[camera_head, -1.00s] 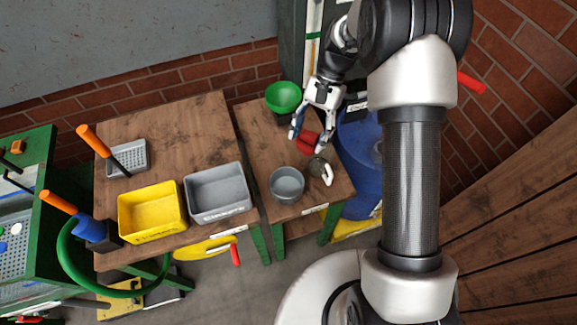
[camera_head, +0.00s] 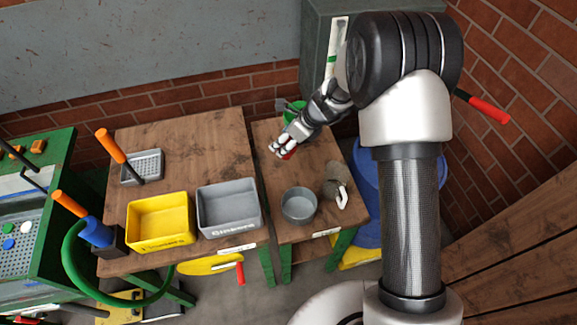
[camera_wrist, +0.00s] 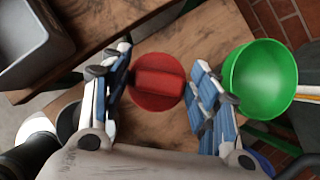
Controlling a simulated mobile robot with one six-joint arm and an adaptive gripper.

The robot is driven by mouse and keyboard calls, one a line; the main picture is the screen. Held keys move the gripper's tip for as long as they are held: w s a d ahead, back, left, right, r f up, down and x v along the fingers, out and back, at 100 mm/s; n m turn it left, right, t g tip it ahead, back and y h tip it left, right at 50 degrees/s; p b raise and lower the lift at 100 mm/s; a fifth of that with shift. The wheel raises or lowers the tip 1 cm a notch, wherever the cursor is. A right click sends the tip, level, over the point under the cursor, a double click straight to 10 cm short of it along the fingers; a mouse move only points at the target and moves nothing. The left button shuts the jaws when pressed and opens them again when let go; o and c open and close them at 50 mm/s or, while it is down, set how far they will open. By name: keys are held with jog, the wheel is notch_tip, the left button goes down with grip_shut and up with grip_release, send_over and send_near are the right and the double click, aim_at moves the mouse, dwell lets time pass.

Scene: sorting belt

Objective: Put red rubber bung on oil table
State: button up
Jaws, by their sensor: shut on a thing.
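The red rubber bung (camera_wrist: 158,82) is a round red disc with a raised bar across it. In the wrist view it sits between the fingers of my gripper (camera_wrist: 160,95), which is shut on it. In the head view my gripper (camera_head: 281,151) mostly hides it; a little of the bung (camera_head: 290,154) shows below the fingers. They are over the back left part of the small wooden table (camera_head: 266,190). I cannot tell the height above the wood. A larger wooden table (camera_head: 195,140) stands to the left. Labels on both front edges are too small to read.
A green bowl (camera_wrist: 261,80) is close to my gripper's right in the wrist view. A grey pot (camera_head: 299,205) and a dark vessel with a white handle (camera_head: 337,184) stand on the small table. Yellow (camera_head: 160,222) and grey (camera_head: 229,208) bins are on the larger table.

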aim_at(289, 158)
notch_tip(289, 158, down, 10)
jog(key=b, duration=0.3)
jog(key=shift+f+b, duration=0.15)
jog(key=shift+b, duration=0.2)
jog(key=shift+f, duration=0.2)
jog(key=o, duration=1.4)
jog(key=shift+r, duration=0.15)
jog(key=shift+r, duration=0.3)
jog(key=p+v, duration=0.4)
jog(key=v, duration=0.7)
jog(key=shift+s+d+r, duration=0.15)
jog(key=shift+d+r, duration=0.05)
